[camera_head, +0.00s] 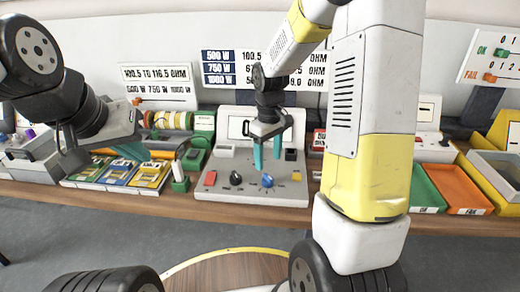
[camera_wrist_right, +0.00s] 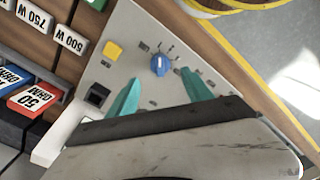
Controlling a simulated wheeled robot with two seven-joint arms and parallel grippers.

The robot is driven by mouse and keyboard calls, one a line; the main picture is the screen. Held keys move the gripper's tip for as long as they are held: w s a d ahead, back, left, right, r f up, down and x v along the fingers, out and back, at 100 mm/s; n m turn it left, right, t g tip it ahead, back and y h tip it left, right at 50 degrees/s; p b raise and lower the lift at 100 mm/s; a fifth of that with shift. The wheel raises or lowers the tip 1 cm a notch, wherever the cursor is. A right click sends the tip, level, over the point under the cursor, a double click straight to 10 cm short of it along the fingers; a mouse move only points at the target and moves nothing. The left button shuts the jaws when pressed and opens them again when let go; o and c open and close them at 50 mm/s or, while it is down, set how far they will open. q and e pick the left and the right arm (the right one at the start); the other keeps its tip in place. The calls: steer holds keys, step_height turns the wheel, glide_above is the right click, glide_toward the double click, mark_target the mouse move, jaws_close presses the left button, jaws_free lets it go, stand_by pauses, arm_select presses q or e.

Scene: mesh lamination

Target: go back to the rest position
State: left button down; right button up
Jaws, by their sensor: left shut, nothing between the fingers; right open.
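My right gripper (camera_head: 267,158) hangs fingers-down over the grey control panel (camera_head: 222,190) in the head view. Its teal fingers are apart with nothing between them, just above the blue knob (camera_head: 267,181). In the right wrist view the open fingers (camera_wrist_right: 160,92) point towards the blue knob (camera_wrist_right: 160,64), which stands clear beyond the tips. My left gripper (camera_head: 112,128) is at the left in the head view, raised in front of the bench. It is shut and holds nothing; its fingertips are hard to make out.
The panel also carries a black knob (camera_head: 235,178), a red button (camera_head: 210,178) and a yellow button (camera_head: 296,176). Coloured trays (camera_head: 150,175) lie left of it. Green (camera_head: 424,190) and orange (camera_head: 458,188) bins stand at the right. A round wooden top (camera_head: 225,272) is in front.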

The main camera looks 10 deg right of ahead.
steer(key=shift+r, duration=0.1)
steer(key=s+r+m+t+y, duration=0.2)
steer(key=s+r+m+t, duration=0.4)
steer(key=s+r, duration=1.1)
steer(key=shift+s+a+r, duration=0.15)
steer(key=shift+s, duration=0.35)
